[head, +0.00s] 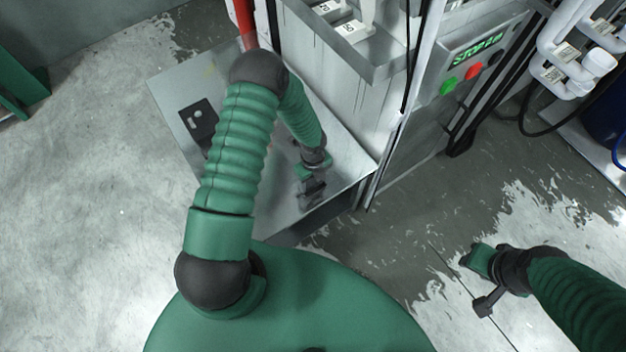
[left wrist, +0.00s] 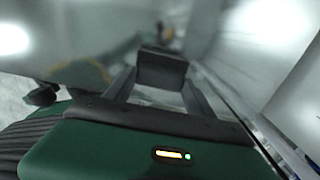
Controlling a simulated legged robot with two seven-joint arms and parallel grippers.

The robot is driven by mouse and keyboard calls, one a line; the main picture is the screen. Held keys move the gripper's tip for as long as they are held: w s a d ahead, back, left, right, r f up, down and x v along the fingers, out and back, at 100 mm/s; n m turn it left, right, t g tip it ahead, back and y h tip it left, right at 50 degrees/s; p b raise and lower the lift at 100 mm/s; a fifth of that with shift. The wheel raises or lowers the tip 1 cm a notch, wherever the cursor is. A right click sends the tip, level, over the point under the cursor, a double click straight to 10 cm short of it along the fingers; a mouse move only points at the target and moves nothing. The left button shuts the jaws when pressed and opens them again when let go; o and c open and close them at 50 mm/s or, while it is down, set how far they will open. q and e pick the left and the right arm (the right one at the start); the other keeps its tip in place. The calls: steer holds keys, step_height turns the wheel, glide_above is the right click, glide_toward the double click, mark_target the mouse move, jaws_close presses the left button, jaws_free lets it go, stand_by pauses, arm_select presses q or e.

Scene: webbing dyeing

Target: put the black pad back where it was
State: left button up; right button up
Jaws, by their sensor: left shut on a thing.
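My left gripper (head: 311,190) is low over the right part of the grey metal plate (head: 170,88), close to the white machine. It is shut on a small dark block, which I take to be the black pad (left wrist: 162,68); it shows between the two fingers in the left wrist view. In the head view the pad is small and hard to tell from the dark fingers. I cannot tell whether it touches the plate. My right gripper (head: 482,282) is over the floor at the lower right, away from the plate; its opening is unclear.
A flat black piece with holes (head: 198,125) lies on the plate's left part. The white machine (head: 345,85) stands behind the plate, with a control box (head: 470,60) bearing red and green buttons. White pipes (head: 570,50) are at the upper right.

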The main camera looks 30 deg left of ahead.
arm_select(q)
steer(key=o, duration=1.5)
steer(key=shift+c, duration=0.2)
